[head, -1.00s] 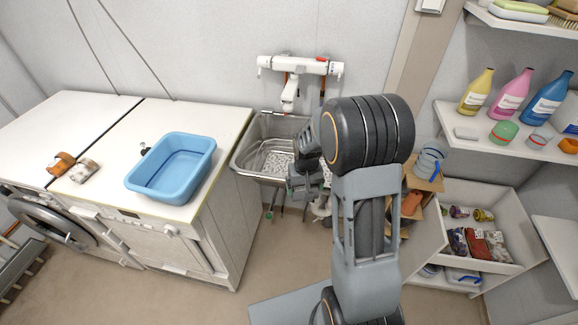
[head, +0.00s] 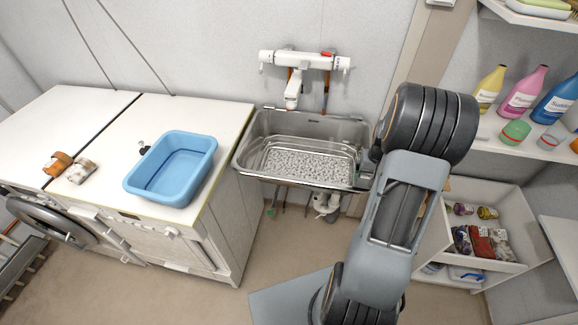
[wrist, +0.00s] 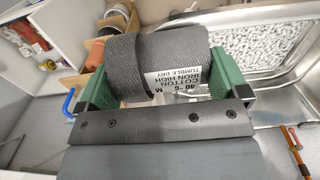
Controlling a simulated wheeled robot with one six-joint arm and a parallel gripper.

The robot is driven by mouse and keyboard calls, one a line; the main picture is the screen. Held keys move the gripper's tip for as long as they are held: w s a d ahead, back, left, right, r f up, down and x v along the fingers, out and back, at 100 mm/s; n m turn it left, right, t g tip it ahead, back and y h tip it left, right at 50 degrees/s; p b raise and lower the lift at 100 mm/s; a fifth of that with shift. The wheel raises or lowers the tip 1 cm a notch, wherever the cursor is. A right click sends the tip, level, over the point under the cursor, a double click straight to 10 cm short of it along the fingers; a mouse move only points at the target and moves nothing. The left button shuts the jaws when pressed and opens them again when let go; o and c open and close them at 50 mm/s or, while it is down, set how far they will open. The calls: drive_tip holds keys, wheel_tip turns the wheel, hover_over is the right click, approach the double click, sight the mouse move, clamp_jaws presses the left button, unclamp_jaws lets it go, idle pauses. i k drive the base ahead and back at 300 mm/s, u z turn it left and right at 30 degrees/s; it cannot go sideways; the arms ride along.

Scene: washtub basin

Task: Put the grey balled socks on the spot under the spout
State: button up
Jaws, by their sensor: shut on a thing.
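The grey balled socks (wrist: 155,58), with a white care label, are held between the two green fingers of my gripper (wrist: 155,75) in the wrist view. In the head view my arm hides the gripper and the socks at the sink's right side. The sink floor under the spout looks bare. In the wrist view the sink (wrist: 265,55) lies to the right of the socks.
A blue tub (head: 170,168) stands on the white counter (head: 225,120) left of the sink. An open drawer (head: 485,255) with folded cloths and a shelf with coloured bottles (head: 525,90) are at the right. Pipes run below the sink.

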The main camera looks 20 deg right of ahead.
sight(291, 172)
drive_tip(key=i, duration=0.85)
